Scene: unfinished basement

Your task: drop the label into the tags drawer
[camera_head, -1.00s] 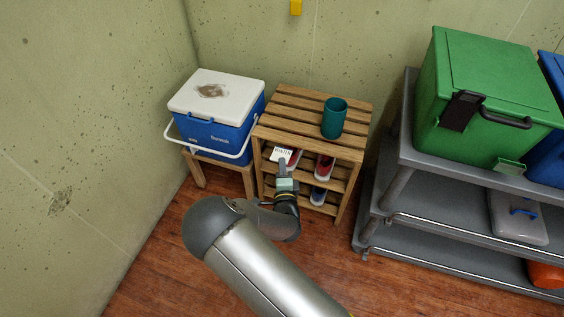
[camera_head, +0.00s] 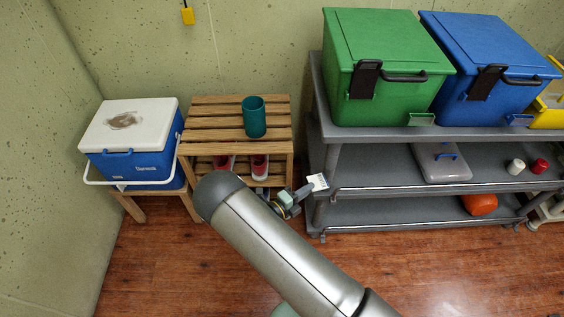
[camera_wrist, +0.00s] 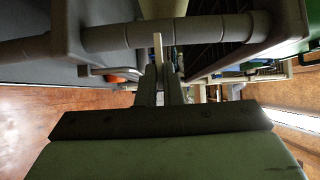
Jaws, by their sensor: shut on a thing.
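The label (camera_head: 318,182) is a small white card with dark print. My gripper (camera_head: 304,190) is shut on it and holds it in the air in front of the left end of the grey shelf cart. In the wrist view the fingers of my gripper (camera_wrist: 166,80) close on the label (camera_wrist: 158,48), seen as a thin pale edge, with a cart post behind it. No drawer marked for tags can be made out in either view.
The grey cart (camera_head: 375,185) carries a green box (camera_head: 370,50) and a blue box (camera_head: 490,60). The wooden rack (camera_head: 210,120) holds a teal cup (camera_head: 254,117) and shoes. A cooler (camera_head: 130,150) stands left. Floor in front is clear.

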